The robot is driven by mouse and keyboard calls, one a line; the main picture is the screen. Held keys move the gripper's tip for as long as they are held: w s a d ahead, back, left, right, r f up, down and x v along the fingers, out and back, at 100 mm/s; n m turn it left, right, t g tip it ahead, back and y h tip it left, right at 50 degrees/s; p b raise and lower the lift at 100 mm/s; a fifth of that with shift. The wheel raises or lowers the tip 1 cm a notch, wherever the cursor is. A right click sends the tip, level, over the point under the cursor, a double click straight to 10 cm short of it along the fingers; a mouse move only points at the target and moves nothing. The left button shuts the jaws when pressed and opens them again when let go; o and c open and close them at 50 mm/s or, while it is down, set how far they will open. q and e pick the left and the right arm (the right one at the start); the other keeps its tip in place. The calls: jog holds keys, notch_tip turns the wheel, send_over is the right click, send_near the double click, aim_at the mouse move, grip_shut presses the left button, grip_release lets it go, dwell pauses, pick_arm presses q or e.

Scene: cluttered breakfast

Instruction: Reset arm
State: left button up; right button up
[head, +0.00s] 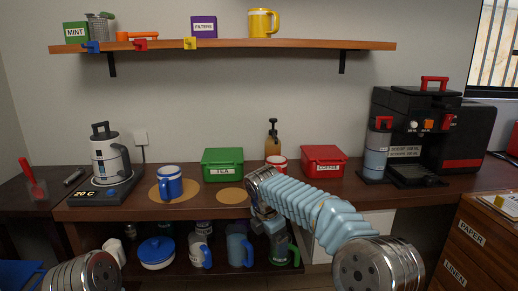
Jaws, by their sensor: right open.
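My right arm reaches in from the lower right, and its gripper (268,224) hangs at the front edge of the counter, in front of the lower shelf. The right gripper is open, and I see nothing held in it. Its fingers are small and partly hidden by the wrist. Only a metal part of my left arm shows at the lower left; the left gripper is not in view.
Mugs and a blue pot (156,253) stand below.

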jog(key=s+d+f+m+g+y, duration=0.15)
jog(key=s+f+m, duration=0.25)
jog(key=f, duration=0.5)
jog(key=s+f+m+y, duration=0.2)
jog(key=s+f+m, duration=0.25)
jog(key=f, duration=0.55)
jog(key=s+d+f+m+g+y, duration=0.1)
jog(key=s+f+m, duration=0.35)
jog(key=f, duration=0.45)
jog(key=s+d+f+m, duration=0.2)
jog(key=s+m, duration=0.4)
jog(key=s, duration=0.4)
jog(key=s+d+f+m+y, duration=0.1)
jog(key=s+d+f+m, duration=0.2)
jog(key=s, duration=0.7)
notch_tip(320, 180, down, 2)
jog(key=m, duration=0.4)
jog(key=shift+s+f, duration=0.2)
jog(key=shift+f, duration=0.05)
jog(key=shift+t, duration=0.25)
jog(key=shift+c, duration=0.3)
